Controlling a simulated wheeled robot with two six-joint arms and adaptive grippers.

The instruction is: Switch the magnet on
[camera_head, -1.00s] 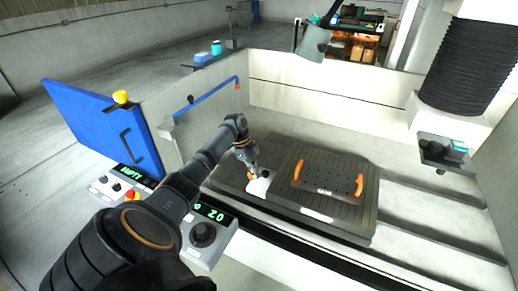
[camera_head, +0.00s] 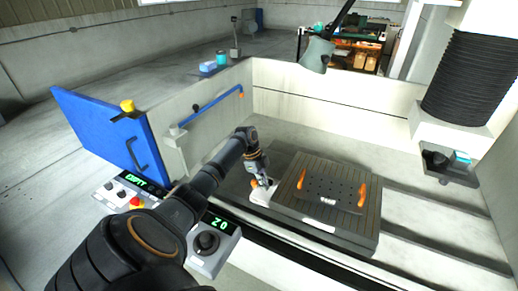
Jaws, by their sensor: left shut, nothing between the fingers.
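The magnet, a grey ribbed block (camera_head: 285,207), lies on the machine bed. A dark perforated plate (camera_head: 330,190) with two orange handles rests on top of it. At the block's left end is a pale part (camera_head: 260,197) with a small orange piece (camera_head: 254,183) just above it, possibly the switch lever. My left gripper (camera_head: 264,182) is shut and empty. It points down beside the orange piece; I cannot tell whether they touch. The gripper and arm partly hide this end of the block. My right gripper is not in view.
A low pale tank wall (camera_head: 330,95) with a blue rail (camera_head: 212,103) surrounds the bed. A blue door (camera_head: 105,130) stands open at left. A control panel (camera_head: 207,243) lies beneath my arm. A machine head with black bellows (camera_head: 468,85) hangs at right. The bed's right side is clear.

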